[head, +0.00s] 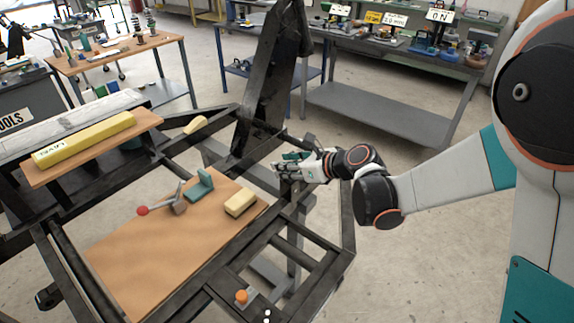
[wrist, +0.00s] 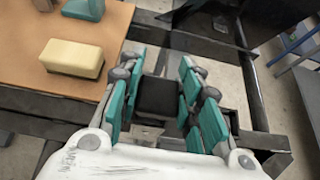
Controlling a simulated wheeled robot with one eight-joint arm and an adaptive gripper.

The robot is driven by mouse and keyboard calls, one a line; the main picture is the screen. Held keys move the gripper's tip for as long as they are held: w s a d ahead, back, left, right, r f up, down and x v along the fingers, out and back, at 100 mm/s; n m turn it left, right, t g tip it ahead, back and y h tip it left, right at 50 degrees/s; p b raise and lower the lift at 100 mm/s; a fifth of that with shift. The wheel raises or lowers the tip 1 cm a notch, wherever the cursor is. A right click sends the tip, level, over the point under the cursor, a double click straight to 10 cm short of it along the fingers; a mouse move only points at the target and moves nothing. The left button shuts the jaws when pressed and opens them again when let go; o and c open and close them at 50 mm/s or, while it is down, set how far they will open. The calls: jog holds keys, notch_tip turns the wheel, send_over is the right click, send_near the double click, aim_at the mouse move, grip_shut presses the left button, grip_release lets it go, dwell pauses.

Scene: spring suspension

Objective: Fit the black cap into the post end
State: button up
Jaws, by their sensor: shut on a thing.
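My gripper (head: 284,170) is at the right side of the dark metal frame, just beyond the wooden board. In the wrist view its teal-padded fingers (wrist: 163,90) stand either side of a black block, the black cap (wrist: 158,99), and are shut on it. In the head view the cap cannot be made out behind the fingers. A dark upright post (head: 296,205) of the frame stands under the gripper. Its open end is hidden by the gripper and cap, so I cannot tell whether the cap touches it or sits in it.
A tall black upright (head: 268,85) rises behind the gripper. Frame bars surround it. An orange knob (head: 241,296) is at the front.

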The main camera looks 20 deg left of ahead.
jog(key=shift+f+b, duration=0.35)
jog(key=shift+f, duration=0.2)
jog(key=o, duration=1.2)
jog(key=v, duration=1.2)
